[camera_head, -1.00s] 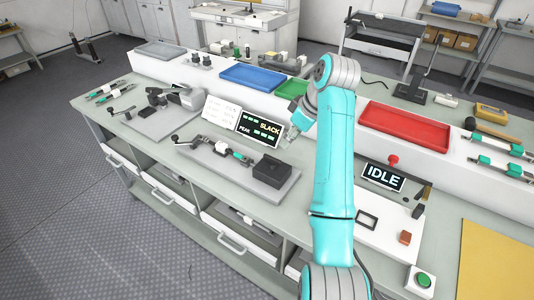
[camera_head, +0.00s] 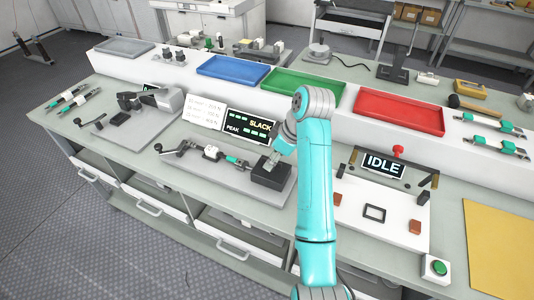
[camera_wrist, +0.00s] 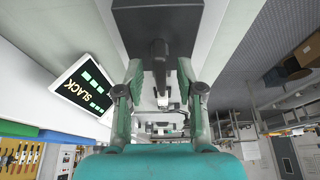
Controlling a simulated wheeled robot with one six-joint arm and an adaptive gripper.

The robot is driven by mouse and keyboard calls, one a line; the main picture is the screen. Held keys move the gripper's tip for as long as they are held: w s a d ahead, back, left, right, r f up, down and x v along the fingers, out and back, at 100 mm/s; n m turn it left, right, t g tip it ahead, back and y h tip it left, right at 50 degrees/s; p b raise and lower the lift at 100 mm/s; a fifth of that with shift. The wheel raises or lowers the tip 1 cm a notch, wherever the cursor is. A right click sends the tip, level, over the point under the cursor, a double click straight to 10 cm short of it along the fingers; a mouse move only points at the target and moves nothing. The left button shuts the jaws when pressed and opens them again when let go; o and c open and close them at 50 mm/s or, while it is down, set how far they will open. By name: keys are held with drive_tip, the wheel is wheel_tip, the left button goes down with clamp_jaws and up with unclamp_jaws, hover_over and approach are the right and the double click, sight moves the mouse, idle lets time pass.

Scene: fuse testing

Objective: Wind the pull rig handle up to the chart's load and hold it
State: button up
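The pull rig (camera_head: 212,178) is a grey plate on the bench, with a crank handle (camera_head: 172,149) at its left end. A white and green piece (camera_head: 212,152) lies along its middle, and a black block (camera_head: 270,174) stands at its right end. The display (camera_head: 250,127) behind it reads SLACK, with dashes beside PEAK; it also shows in the wrist view (camera_wrist: 82,88). The white chart (camera_head: 204,111) stands left of the display, its print too small to read. My gripper (camera_wrist: 158,70) is open, its fingers apart and apparently empty, near the black block, away from the handle.
A second rig (camera_head: 130,115) stands to the left. Blue (camera_head: 233,70), green (camera_head: 305,84) and red (camera_head: 400,113) trays line the raised shelf behind. A panel with an IDLE display (camera_head: 383,164) and a green button (camera_head: 438,268) lie to the right.

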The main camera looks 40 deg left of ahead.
drive_tip(key=shift+f, duration=0.1)
clamp_jaws()
drive_tip(key=shift+m, duration=0.3)
drive_tip(key=m+t, duration=0.2)
drive_tip(key=m, duration=0.3)
drive_tip(key=shift+s, duration=0.15)
drive_tip(key=m+t, duration=0.1)
drive_tip(key=m, duration=0.2)
drive_tip(key=m+t+h, duration=0.1)
drive_tip(key=m, duration=0.1)
drive_tip(key=shift+s+a+m, duration=0.1)
drive_tip(key=shift+m, duration=0.3)
drive_tip(key=m+h, duration=0.1)
drive_tip(key=m, duration=0.2)
drive_tip(key=m+t+h, duration=0.1)
drive_tip(key=m, duration=0.3)
drive_tip(key=shift+a, duration=0.15)
drive_tip(key=m+h, duration=0.1)
drive_tip(key=m, duration=0.2)
drive_tip(key=m+h, duration=0.1)
drive_tip(key=m, duration=0.2)
drive_tip(key=shift+a+m+h, duration=0.1)
drive_tip(key=shift+m+h, duration=0.2)
drive_tip(key=shift+h, duration=0.1)
